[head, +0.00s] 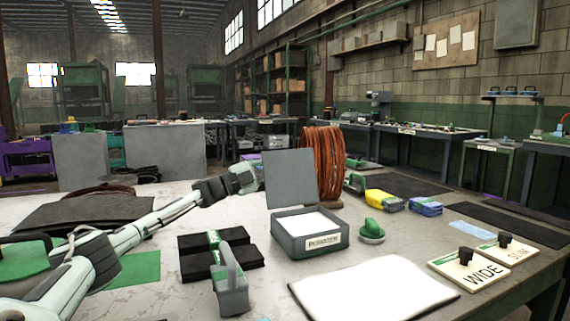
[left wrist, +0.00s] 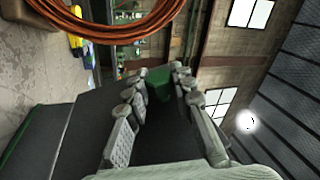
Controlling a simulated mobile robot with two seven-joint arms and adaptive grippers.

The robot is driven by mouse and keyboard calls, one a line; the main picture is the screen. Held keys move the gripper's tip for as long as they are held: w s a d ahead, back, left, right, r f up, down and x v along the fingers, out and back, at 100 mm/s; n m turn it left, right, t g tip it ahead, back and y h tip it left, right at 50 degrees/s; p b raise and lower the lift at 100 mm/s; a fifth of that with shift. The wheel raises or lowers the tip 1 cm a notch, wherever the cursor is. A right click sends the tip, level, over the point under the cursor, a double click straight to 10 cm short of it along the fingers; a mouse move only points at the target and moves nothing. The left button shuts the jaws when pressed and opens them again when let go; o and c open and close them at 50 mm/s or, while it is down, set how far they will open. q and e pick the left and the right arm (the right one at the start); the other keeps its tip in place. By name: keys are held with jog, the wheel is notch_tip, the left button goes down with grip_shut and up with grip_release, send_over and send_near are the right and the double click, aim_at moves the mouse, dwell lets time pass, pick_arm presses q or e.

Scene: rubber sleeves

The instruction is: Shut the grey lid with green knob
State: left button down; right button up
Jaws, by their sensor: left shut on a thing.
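The grey lid (head: 290,178) stands about upright above the back of an open grey box (head: 310,238) with a white label and a pale inside. My left gripper (head: 243,179) is at the lid's left side, its arm reaching in from the left. In the left wrist view its fingers (left wrist: 158,95) are closed around a green piece (left wrist: 158,80), which looks like the lid's knob. In the head view the knob is hidden behind the lid and gripper. My right gripper is in neither view.
A coil of orange-brown hose (head: 323,160) stands behind the lid. A green-knobbed piece (head: 371,231) is right of the box. Black folded sleeves (head: 200,262) and a grey handled holder (head: 231,290) are left, a white mat (head: 375,287) in front, WIDE plate (head: 469,272) at right.

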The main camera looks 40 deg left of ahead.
aim_at(290, 172)
pick_arm(q)
jog(key=shift+s+d+r+m, duration=0.1)
jog(key=shift+s+d+m, duration=0.05)
jog(key=shift+d+m, duration=0.2)
jog(key=shift+s+d+r+m+h, duration=0.1)
jog(key=shift+d+m+h, duration=0.05)
jog(key=shift+m+h, duration=0.3)
jog(key=d+m, duration=0.1)
jog(key=s+d+m+g+b, duration=0.1)
jog(key=shift+r+m+h, duration=0.3)
jog(key=shift+r+h, duration=0.05)
jog(key=shift+s+d+m+b, duration=0.2)
jog(key=shift+d+m+b, duration=0.2)
jog(key=shift+m, duration=0.1)
jog(key=shift+s+d+r+m+g+h+b, duration=0.15)
jog(key=shift+s+d+m+g+b, duration=0.1)
jog(key=shift+d+m, duration=0.3)
jog(key=shift+s+d+m+g+h+b, duration=0.1)
jog(key=shift+s+d+m+g+b, duration=0.25)
jog(key=shift+m, duration=0.35)
jog(key=shift+s+d+r+m+g+h+b, duration=0.1)
jog(key=shift+s+d+m+g+h+b, duration=0.1)
jog(key=shift+d+m, duration=0.4)
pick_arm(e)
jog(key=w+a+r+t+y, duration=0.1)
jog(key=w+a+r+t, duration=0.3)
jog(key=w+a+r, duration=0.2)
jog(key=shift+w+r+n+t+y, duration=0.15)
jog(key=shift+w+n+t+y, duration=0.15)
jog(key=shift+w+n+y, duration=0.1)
